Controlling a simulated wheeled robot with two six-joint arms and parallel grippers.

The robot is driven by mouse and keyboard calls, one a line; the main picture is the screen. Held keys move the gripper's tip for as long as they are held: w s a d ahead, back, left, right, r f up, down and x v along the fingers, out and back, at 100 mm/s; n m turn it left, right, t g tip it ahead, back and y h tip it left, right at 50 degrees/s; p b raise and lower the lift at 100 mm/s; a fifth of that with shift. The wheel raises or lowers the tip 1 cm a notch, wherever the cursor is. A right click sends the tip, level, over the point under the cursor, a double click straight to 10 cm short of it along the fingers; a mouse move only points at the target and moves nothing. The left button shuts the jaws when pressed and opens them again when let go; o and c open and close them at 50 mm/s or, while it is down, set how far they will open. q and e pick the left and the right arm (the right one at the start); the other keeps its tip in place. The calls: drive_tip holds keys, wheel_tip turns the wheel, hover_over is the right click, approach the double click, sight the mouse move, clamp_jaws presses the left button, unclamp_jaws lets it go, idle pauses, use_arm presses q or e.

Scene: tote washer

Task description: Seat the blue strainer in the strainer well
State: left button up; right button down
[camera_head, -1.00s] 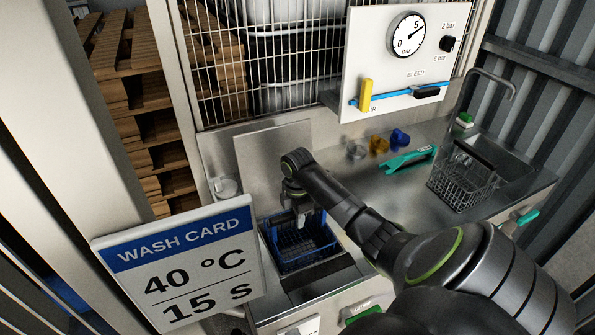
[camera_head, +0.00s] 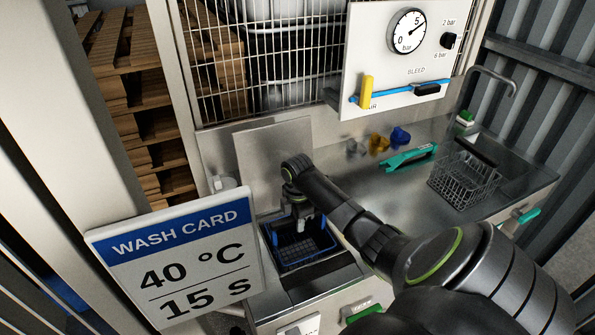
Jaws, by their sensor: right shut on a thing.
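The blue strainer (camera_head: 297,251) is a dark basket with a blue rim, at the lower middle of the head view. It sits at the dark opening of the strainer well (camera_head: 312,277) in the steel counter. How deep it sits in the well I cannot tell. My right gripper (camera_head: 306,221) points down at the strainer's far right side and is shut on its rim. The fingertips are small and partly hidden by the wrist. My left gripper is not in view.
A wash card sign (camera_head: 181,262) stands in front on the left. A wire basket (camera_head: 464,182) stands by the sink at right. A teal tool (camera_head: 408,158) and several small fittings lie at the back of the counter. A gauge panel (camera_head: 400,60) hangs above.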

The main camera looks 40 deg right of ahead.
drive_tip(key=shift+f+b, duration=0.9)
drive_tip(key=shift+f, duration=0.7)
drive_tip(key=shift+f+b, duration=0.9)
drive_tip(key=shift+f, duration=0.6)
drive_tip(key=shift+f+b, duration=0.95)
drive_tip(key=shift+f, duration=0.4)
drive_tip(key=shift+f, duration=0.1)
